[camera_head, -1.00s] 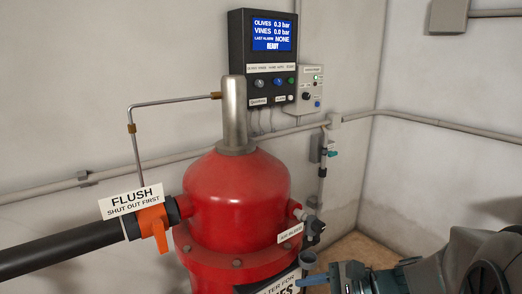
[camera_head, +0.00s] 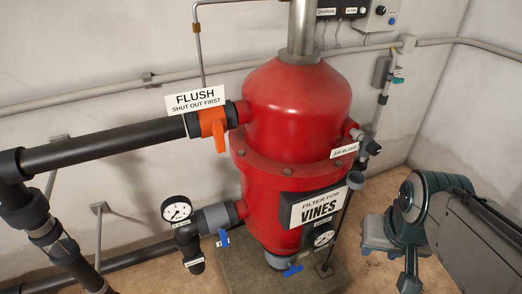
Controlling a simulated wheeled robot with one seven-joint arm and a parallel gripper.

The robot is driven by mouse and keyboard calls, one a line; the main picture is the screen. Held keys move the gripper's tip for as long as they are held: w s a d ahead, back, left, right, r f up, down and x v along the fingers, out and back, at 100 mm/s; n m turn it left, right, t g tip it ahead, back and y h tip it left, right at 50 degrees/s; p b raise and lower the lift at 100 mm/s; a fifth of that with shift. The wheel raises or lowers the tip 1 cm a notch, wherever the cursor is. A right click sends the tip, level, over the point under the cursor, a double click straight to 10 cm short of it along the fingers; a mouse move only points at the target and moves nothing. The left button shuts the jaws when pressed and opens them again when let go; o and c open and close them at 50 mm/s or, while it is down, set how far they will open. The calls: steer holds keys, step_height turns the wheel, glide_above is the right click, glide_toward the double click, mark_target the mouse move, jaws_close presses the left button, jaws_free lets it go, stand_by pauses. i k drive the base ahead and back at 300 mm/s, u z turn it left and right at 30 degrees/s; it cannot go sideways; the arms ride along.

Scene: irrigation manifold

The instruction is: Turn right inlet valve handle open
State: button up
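A blue lever handle (camera_head: 223,237) sits on the pipe left of the red filter, beside a round gauge. A second blue handle (camera_head: 293,270) is low at the filter's foot. The small tags near them are too small to read, so I cannot tell which is the right inlet valve. My gripper (camera_head: 392,250) seems to be at the lower right, at the end of my folded arm, clear of the filter and both handles. Its fingers do not show clearly, and I see nothing held.
The red filter tank (camera_head: 296,115) labelled VINES stands mid-view. An orange flush handle (camera_head: 216,125) hangs on the dark pipe (camera_head: 100,146) at left. An air-bleed fitting (camera_head: 369,146) juts out right of the tank. Floor (camera_head: 362,269) shows between tank and arm.

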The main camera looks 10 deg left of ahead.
mark_target(223, 233)
steer(key=u, duration=0.05)
steer(key=k, duration=0.5)
steer(key=u, duration=0.45)
steer(key=i, duration=0.3)
steer(key=u, duration=0.7)
